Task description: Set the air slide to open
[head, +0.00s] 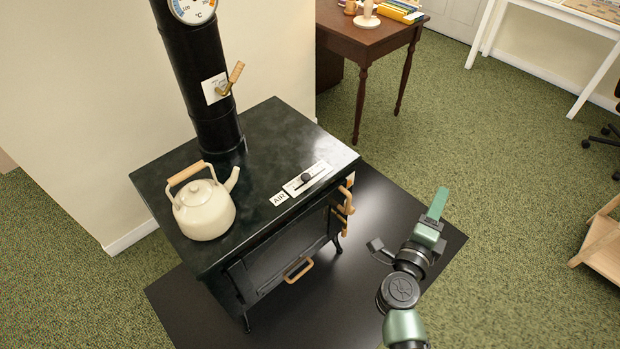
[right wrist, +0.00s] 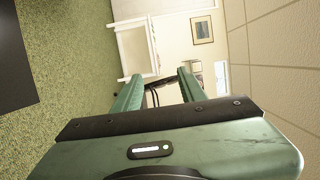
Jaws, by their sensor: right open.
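The air slide (head: 305,179) is a pale plate with a slot and a dark round knob (head: 305,177), set on the front right of the black stove top (head: 270,140). A white label reading AIR (head: 279,198) sits at its left end. The knob is near the middle of the plate; the plate's small markings are too small to read. My right gripper (head: 437,204) is to the right of the stove, apart from it, over the floor. It is open and empty; its two green fingers (right wrist: 158,90) show spread in the right wrist view. My left gripper is not in view.
A cream kettle (head: 205,208) stands on the stove top's left front. The flue pipe (head: 205,80) with a wooden-handled damper (head: 232,78) rises behind. Wooden handles (head: 346,200) stick out at the stove's right front. A brown table (head: 375,38) stands behind right.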

